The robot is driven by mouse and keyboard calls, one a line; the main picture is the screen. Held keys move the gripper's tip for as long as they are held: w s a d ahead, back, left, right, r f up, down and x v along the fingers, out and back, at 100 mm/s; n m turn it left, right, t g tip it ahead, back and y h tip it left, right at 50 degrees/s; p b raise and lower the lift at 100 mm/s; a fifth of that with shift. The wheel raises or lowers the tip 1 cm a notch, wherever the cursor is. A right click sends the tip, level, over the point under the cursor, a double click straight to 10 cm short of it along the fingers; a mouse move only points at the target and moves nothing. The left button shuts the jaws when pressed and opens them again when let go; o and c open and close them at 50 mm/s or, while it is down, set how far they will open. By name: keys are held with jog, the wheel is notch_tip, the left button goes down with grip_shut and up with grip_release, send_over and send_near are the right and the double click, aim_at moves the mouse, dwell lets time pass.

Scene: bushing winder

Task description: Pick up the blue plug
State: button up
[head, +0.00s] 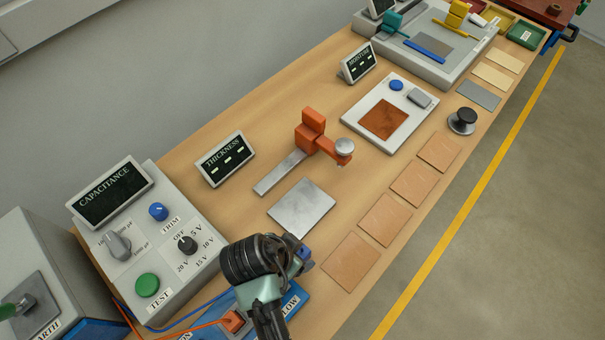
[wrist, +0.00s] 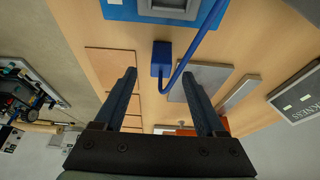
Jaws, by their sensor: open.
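The blue plug (wrist: 162,58) shows in the wrist view as a small dark blue block with a blue cable (wrist: 192,52) curving away from it. It appears over the wooden table, beside a blue board (wrist: 125,10). My gripper (wrist: 159,73) is open, with the plug seen between and just beyond its two fingertips. No contact with the plug shows. In the head view my gripper (head: 292,250) is low over the front of the table, near the blue board (head: 296,286). The wrist partly hides that spot, and a small blue patch shows beside the fingers.
A grey metal plate (head: 302,208) and several tan squares (head: 351,262) lie close by. The capacitance meter (head: 150,245) stands to the left. An orange thickness gauge (head: 318,135) stands behind the plate. An orange cable (head: 205,327) and blue cable run left of my gripper.

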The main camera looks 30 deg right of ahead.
aim_at(302, 252)
jog(key=shift+p+x, duration=0.6)
jog(key=shift+x, duration=2)
jog(key=shift+w, duration=0.1)
jog(key=shift+c, duration=0.3)
jog(key=shift+r, duration=0.1)
grip_shut()
